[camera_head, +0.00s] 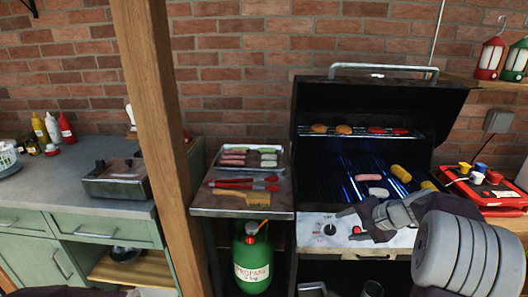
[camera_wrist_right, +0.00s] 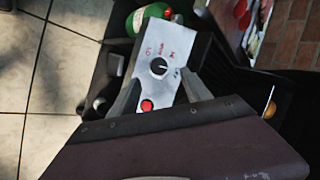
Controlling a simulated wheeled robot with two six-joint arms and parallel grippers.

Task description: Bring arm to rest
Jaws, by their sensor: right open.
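My right gripper (camera_head: 351,225) is in front of the grill's control panel (camera_head: 318,230), with its arm coming in from the lower right. Its jaws are open and nothing shows between them. In the right wrist view the two fingers (camera_wrist_right: 160,95) stand apart on either side of the panel's dark knob (camera_wrist_right: 159,67) and red button (camera_wrist_right: 147,105). I cannot tell if the fingers touch the panel.
The black grill (camera_head: 380,105) has its lid open, with food on its rack and grate. A side shelf (camera_head: 225,205) holds a food tray and red tongs. A green propane tank (camera_head: 252,262) stands below. A wooden post (camera_head: 155,120) rises at left. A red tray (camera_head: 500,200) is at right.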

